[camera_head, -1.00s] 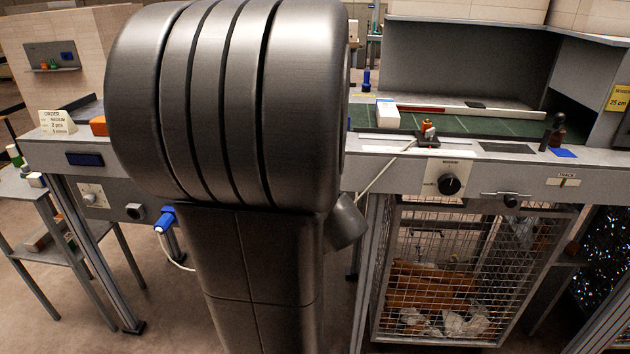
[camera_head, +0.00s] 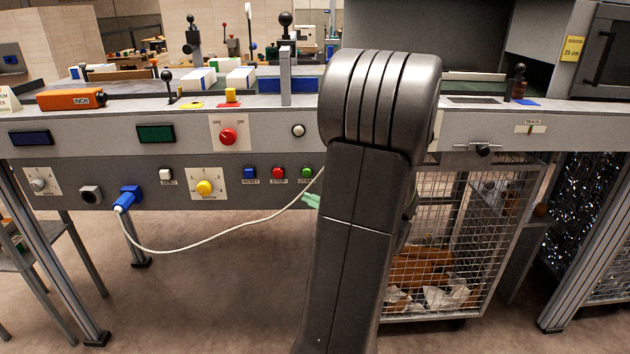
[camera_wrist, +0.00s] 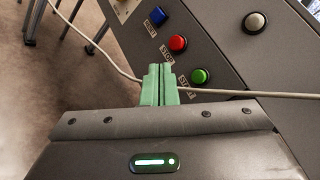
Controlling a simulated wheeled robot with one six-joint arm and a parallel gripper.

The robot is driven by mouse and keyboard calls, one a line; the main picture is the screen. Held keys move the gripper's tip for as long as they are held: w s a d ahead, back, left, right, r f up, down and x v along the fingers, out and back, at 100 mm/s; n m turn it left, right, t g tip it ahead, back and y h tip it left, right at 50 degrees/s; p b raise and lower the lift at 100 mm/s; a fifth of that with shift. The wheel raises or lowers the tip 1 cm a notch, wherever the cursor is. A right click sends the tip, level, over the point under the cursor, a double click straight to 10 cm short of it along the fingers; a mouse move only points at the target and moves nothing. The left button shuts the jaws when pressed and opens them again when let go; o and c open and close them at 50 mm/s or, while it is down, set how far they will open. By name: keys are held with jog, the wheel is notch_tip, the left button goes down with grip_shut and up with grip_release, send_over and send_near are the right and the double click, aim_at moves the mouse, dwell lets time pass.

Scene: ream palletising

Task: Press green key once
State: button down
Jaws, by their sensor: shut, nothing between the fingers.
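The green key (camera_head: 307,172), marked START, is the rightmost of a row on the grey front panel in the head view, beside my arm. It also shows in the wrist view (camera_wrist: 200,76). The red STOP key (camera_head: 278,172) and blue RESET key (camera_head: 249,173) sit to its left. My gripper (camera_wrist: 159,70) has pale green fingers, shut and empty. In the wrist view the fingertips are left of the green key and below the red key (camera_wrist: 177,43), apart from the green key in the picture. In the head view only a bit of the fingers (camera_head: 312,199) shows.
A white cable (camera_head: 215,238) runs from a blue plug (camera_head: 127,198) and crosses near the fingers. A yellow knob (camera_head: 204,188), a red switch (camera_head: 228,136) and a white button (camera_head: 298,130) are on the panels. A wire cage (camera_head: 455,240) stands right of my arm.

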aim_at(307, 173)
jog(key=shift+w+a+p, duration=0.1)
jog(key=shift+w+p, duration=0.75)
jog(key=shift+w, duration=3.55)
jog(key=shift+w, duration=0.1)
jog(key=shift+w, duration=0.3)
jog(key=shift+w, duration=0.45)
jog(key=shift+s+b, duration=0.1)
jog(key=shift+b, duration=0.2)
jog(key=shift+s+b, duration=0.3)
jog(key=shift+s, duration=0.45)
jog(key=shift+s, duration=0.1)
